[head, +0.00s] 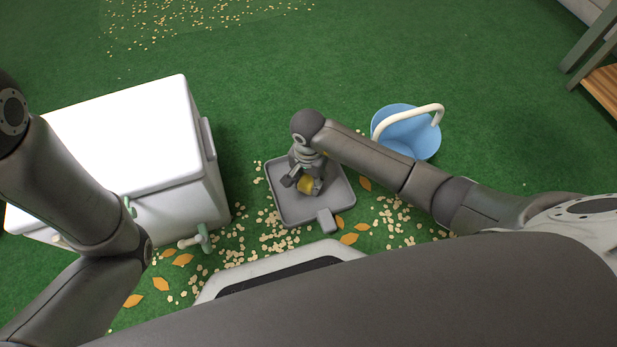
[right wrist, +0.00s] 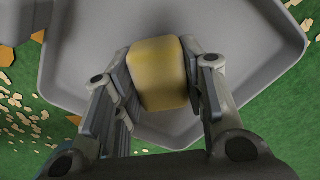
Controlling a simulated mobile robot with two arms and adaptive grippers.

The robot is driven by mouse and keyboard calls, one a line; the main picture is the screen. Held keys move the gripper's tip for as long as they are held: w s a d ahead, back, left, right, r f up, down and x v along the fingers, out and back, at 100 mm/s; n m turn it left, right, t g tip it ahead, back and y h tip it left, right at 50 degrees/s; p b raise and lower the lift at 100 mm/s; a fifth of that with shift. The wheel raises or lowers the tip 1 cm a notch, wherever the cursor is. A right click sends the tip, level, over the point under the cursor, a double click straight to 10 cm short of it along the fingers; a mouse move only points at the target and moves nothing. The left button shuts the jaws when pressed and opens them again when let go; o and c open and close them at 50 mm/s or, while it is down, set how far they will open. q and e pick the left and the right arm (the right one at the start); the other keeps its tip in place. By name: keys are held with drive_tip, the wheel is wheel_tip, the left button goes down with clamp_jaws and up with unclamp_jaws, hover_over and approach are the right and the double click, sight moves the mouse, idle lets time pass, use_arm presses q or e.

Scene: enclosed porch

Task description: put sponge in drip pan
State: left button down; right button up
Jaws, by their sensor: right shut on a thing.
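The yellow sponge (head: 305,185) is between the fingers of my right gripper (head: 307,184), over the inside of the grey drip pan (head: 340,193). In the right wrist view the sponge (right wrist: 158,74) sits between both fingers of the gripper (right wrist: 157,85), with the floor of the drip pan (right wrist: 85,50) behind it. I cannot tell whether the sponge touches the pan floor. The drip pan lies on the green floor with its handle toward me. My left arm comes in from the left of the head view, but its gripper is out of sight.
A white cooler (head: 125,135) with a spigot stands left of the pan. A blue bucket (head: 407,133) with a cream handle stands to the right behind it. Pale chips and orange leaves (head: 349,239) lie around the pan. Green floor behind the pan is mostly clear.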

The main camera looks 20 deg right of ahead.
drive_tip(key=shift+f+b, duration=0.4)
drive_tip(key=shift+f, duration=0.2)
drive_tip(key=o, duration=0.9)
drive_tip(key=shift+o, duration=0.4)
drive_tip(key=o, duration=0.6)
drive_tip(key=shift+r, duration=0.1)
drive_tip(key=shift+r+p, duration=3.15)
drive_tip(key=shift+r, duration=0.3)
drive_tip(key=shift+r, duration=0.1)
